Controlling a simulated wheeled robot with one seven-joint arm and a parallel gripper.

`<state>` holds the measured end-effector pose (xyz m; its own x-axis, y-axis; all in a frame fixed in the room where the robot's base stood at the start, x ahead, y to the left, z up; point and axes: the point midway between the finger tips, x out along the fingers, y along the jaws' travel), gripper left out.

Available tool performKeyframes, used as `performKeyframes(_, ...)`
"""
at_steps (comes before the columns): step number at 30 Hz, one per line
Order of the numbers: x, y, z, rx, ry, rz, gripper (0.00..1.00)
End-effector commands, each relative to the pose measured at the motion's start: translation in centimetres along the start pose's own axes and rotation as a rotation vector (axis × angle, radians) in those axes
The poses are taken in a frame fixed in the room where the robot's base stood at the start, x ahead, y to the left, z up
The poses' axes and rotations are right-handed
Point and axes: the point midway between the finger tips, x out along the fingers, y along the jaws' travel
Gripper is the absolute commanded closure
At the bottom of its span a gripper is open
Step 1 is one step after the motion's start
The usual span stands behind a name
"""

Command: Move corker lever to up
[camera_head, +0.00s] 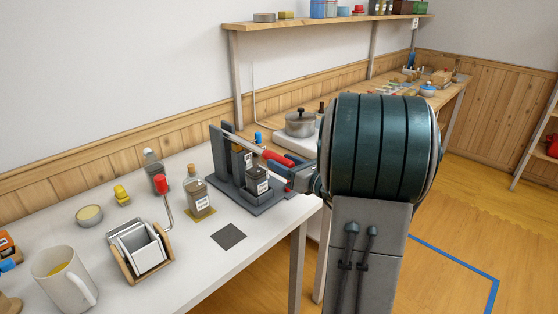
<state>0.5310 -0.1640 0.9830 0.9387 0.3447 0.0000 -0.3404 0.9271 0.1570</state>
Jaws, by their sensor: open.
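The corker (225,155) is a dark grey stand with uprights and a flat base on the white table. Its pale lever (245,143) slopes down to the right and ends in a red handle (277,158). A dark labelled jar (257,186) stands on the base, below the lever. My gripper (290,174) is beside the red handle, at the right end of the corker. It is open. My arm hides part of it, and I cannot tell whether its fingers touch the handle.
A pot (300,123) is behind. A wall shelf (330,22) hangs above.

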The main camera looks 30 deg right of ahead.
Motion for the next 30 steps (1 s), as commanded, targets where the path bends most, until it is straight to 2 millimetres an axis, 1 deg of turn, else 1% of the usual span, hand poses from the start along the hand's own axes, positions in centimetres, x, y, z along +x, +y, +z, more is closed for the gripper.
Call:
performKeyframes(1, 0.7, 0.1, 0.0, 0.000, 0.001, 0.003, 0.51)
performKeyframes(6, 1.8, 0.0, 0.0, -0.001, 0.000, 0.000, 0.51)
performKeyframes(15, 2.0, 0.0, 0.0, 0.000, 0.000, 0.000, 0.51)
performKeyframes(17, 2.0, 0.0, 0.0, 0.000, 0.000, 0.000, 0.68)
performKeyframes(18, 2.0, 0.0, 0.0, 0.000, 0.000, 0.000, 0.79)
performKeyframes(20, 2.0, 0.0, 0.0, 0.000, 0.000, 0.000, 0.96)
performKeyframes(21, 2.0, 0.0, 0.0, 0.000, 0.000, 0.000, 1.00)
performKeyframes(26, 1.9, 0.0, 0.1, -0.001, 0.002, -0.001, 1.00)
performKeyframes(30, 1.7, -0.3, 0.8, -0.001, 0.014, -0.011, 1.00)
